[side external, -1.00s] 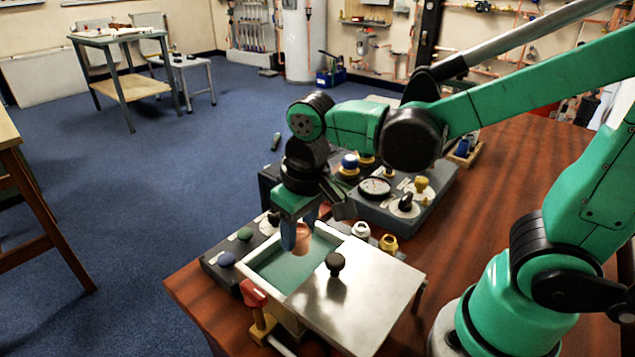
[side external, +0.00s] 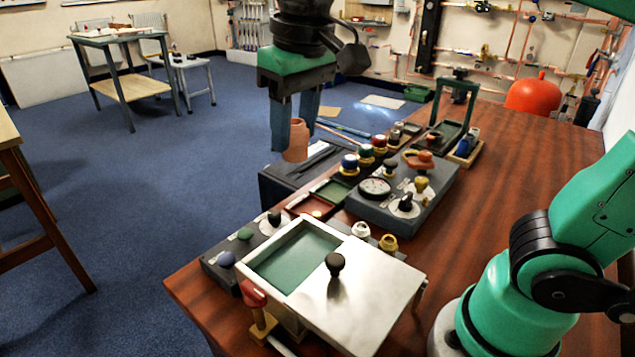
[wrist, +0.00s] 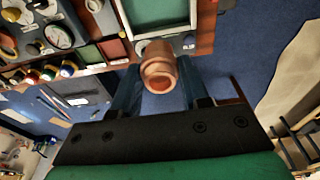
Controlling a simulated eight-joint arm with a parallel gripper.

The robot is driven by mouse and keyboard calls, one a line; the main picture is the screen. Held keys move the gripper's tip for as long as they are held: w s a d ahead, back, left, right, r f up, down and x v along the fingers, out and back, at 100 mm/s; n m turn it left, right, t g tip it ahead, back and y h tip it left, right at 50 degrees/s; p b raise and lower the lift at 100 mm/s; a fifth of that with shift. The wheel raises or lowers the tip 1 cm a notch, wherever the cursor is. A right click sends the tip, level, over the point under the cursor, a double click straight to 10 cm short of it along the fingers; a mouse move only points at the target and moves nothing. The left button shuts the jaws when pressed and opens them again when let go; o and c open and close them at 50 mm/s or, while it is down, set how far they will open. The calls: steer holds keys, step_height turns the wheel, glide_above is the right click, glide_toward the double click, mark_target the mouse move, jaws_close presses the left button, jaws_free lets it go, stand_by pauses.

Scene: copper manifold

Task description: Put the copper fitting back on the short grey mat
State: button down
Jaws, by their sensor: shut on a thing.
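My gripper (side external: 292,132) points down and is shut on the copper fitting (side external: 297,145), a short reddish-brown tube. It holds the fitting in the air; in the side view it appears above and behind the open box. In the wrist view the fitting (wrist: 159,66) sits between the blue fingers, its open end facing the camera. A flat grey-topped block (side external: 290,180) lies below and beyond the fitting; it also shows in the wrist view (wrist: 82,98). I cannot tell for sure which surface is the short grey mat.
A green-lined box (side external: 292,256) with a metal lid (side external: 365,290) and black knob stands at the table's front. A gauge panel (side external: 400,200) is to the right of the grey block. Red and green pads (side external: 318,200) lie between. Bare wood (side external: 500,170) lies at the right.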

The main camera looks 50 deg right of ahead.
mark_target(294, 122)
steer(key=shift+r, duration=2.1)
steer(key=shift+w+d+f+m+h, duration=0.1)
steer(key=shift+w+d+f+m, duration=0.6)
steer(key=shift+d+f, duration=2.5)
steer(key=shift+w+d+f+m+h, duration=0.1)
steer(key=shift+w+d+f+m, duration=0.85)
steer(key=shift+f, duration=4.1)
steer(key=shift+w+d+f+m+h, duration=0.1)
steer(key=shift+d+f+m, duration=0.45)
steer(key=shift+d+f, duration=2.85)
steer(key=shift+a+f, duration=0.25)
steer(key=shift+f, duration=0.45)
steer(key=shift+a+f, duration=0.3)
steer(key=shift+f, duration=0.35)
steer(key=shift+a+f, duration=0.25)
steer(key=shift+f, duration=0.45)
jaws_free()
steer(key=shift+a+r, duration=0.1)
steer(key=shift+r, duration=1.15)
steer(key=shift+c, duration=0.3)
steer(key=shift+o, duration=0.3)
steer(key=shift+r, duration=2.75)
